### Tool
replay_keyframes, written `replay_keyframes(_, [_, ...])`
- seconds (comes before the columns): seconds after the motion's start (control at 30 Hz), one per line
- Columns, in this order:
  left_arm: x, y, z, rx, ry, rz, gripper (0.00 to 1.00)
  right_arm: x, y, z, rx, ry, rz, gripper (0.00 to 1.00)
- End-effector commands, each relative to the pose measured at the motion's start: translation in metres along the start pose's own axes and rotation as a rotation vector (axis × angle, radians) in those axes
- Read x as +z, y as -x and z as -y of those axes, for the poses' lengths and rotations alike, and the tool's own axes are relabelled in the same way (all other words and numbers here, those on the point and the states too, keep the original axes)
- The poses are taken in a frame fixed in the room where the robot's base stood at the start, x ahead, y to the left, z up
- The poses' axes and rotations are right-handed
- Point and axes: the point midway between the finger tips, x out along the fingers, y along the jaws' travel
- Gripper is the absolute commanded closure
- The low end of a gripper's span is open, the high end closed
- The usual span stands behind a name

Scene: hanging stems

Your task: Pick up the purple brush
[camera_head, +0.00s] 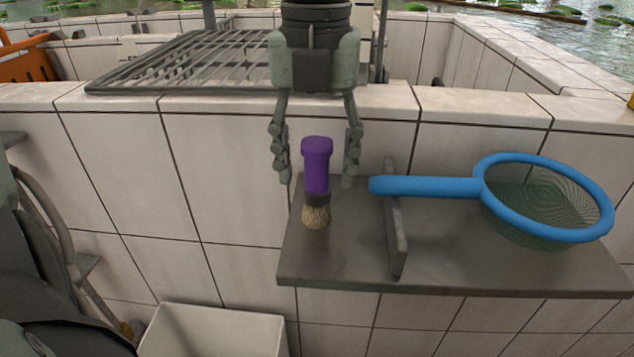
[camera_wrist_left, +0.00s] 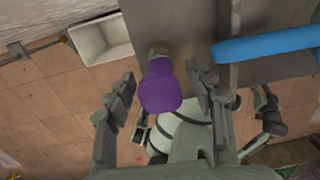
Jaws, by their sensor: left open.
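The purple brush (camera_head: 316,175) stands upright on a dark grey shelf (camera_head: 340,260), with its purple handle up and its pale bristles down. My left gripper (camera_head: 317,180) reaches down from above with its jaws open. Its fingers are to the left and right of the purple handle, with a visible gap on each side. In the left wrist view the brush (camera_wrist_left: 160,85) shows between the two spread fingers (camera_wrist_left: 165,90).
A blue strainer (camera_head: 485,187) lies to the right, its handle over a low upright divider (camera_head: 393,225) close to the brush. A tiled wall (camera_head: 230,220) stands behind the shelf. A metal rack (camera_head: 180,65) lies beyond it. A white bin (camera_head: 215,330) is below left.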

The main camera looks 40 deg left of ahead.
Motion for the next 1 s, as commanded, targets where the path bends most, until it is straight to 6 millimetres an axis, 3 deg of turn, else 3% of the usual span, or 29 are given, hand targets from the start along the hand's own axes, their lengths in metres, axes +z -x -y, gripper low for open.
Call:
replay_keyframes(0.27, [0.0001, -0.0054, 0.0001, -0.002, 0.001, 0.001, 0.46, -0.0007, 0.0006, 0.0001, 0.0, 0.0, -0.002, 0.6])
replay_keyframes(0.7, [0.0, -0.0051, 0.0001, -0.002, 0.001, 0.0, 0.98, -0.0022, 0.0019, 0.0, 0.0, 0.0, -0.007, 0.6])
replay_keyframes(1.0, [0.0001, -0.0043, 0.0002, -0.002, 0.001, 0.001, 1.0, -0.0026, 0.0022, -0.0001, 0.0, 0.0, -0.008, 0.6])
